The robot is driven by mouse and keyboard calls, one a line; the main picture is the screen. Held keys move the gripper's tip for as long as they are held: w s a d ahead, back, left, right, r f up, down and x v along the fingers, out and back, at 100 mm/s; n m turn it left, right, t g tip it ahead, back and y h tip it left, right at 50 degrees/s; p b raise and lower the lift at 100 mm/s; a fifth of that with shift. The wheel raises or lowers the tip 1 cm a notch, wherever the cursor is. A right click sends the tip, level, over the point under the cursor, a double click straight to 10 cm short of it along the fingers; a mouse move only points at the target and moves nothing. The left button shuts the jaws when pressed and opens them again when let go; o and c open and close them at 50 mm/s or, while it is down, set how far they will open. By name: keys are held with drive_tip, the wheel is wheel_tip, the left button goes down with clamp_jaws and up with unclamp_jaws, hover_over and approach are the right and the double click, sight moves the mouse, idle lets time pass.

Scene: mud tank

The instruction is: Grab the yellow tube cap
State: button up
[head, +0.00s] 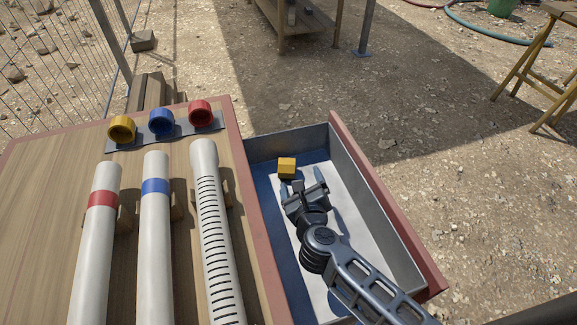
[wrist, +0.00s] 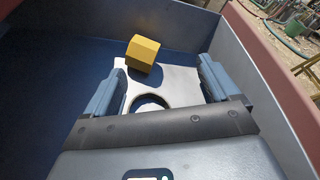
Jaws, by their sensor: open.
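A yellow tube cap (head: 121,129), round and open-faced, sits at the left end of a grey strip on the wooden table top, beside a blue cap (head: 161,121) and a red cap (head: 200,112). My gripper (head: 302,182) is inside the open drawer, right of the table top and well away from that cap. The gripper (wrist: 158,82) is open, with nothing between its fingers. A small yellow block (head: 287,167) lies in the drawer just beyond the fingertips; it also shows in the wrist view (wrist: 143,53), where the round yellow cap is not seen.
The drawer wall (head: 375,205) encloses my gripper. A white sheet with a round hole (wrist: 180,84) lies in the drawer.

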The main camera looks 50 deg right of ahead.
sight(287, 162)
drive_tip(key=w+d+m, duration=0.1)
drive_tip(key=w+m, duration=0.1)
drive_tip(key=w+f+m+g, duration=0.1)
drive_tip(key=w, duration=0.1)
drive_tip(key=w+d+f+m+y, duration=0.1)
drive_tip(key=w+m, duration=0.1)
drive_tip(key=shift+w+d+m, duration=0.2)
drive_tip(key=shift+d+m, duration=0.1)
drive_tip(key=shift+d, duration=0.05)
drive_tip(key=shift+g, duration=0.3)
drive_tip(key=x, duration=0.7)
drive_tip(key=shift+w+d+f+b, duration=0.2)
drive_tip(key=shift+d+f+b, duration=0.05)
drive_tip(key=shift+b, duration=0.1)
drive_tip(key=shift+c, duration=0.4)
drive_tip(key=c, duration=1.1)
